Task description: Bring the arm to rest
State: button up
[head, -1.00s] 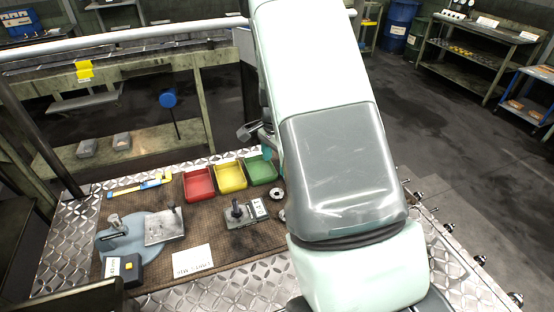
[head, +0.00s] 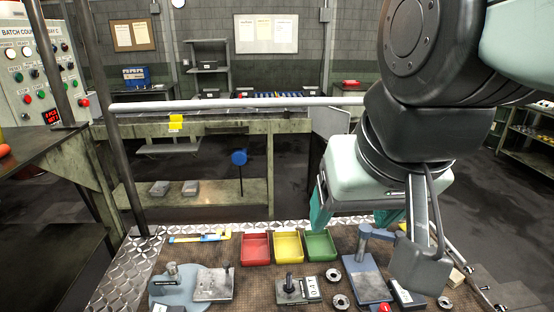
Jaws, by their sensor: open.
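My gripper (head: 354,218) hangs on the right side of the head view, below the dark wrist joint of my arm. Its teal fingers are spread wide apart and nothing shows between them. It appears above the back right part of the workbench, to the right of the green bin (head: 321,245). Part of the right finger is hidden behind a grey part of my arm.
A red bin (head: 255,249) and a yellow bin (head: 287,247) stand beside the green one. A blue-grey stand (head: 365,278), metal rings (head: 333,275) and gauges (head: 213,284) lie on the brown mat. A rail (head: 250,104) runs behind; a control panel (head: 38,70) stands left.

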jog(key=shift+s+n, duration=0.4)
jog(key=shift+s, duration=0.3)
dwell(0.4)
jog(key=o, duration=0.4)
jog(key=shift+w, duration=0.4)
jog(key=shift+o, duration=0.5)
jog(key=w+f+g, duration=0.1)
jog(key=w+f, duration=0.1)
jog(key=w, duration=0.4)
jog(key=shift+w+a, duration=0.4)
jog(key=shift+a, duration=0.05)
jog(key=w+a+f+g, duration=0.3)
jog(key=w+f+g, duration=0.1)
jog(key=w+f, duration=1.4)
jog(key=shift+m, duration=0.3)
jog(key=f, duration=0.4)
jog(key=s+f, duration=0.1)
jog(key=f, duration=0.7)
jog(key=shift+s+d+f, duration=0.1)
jog(key=shift+s+f, duration=0.05)
jog(key=shift+s, duration=0.25)
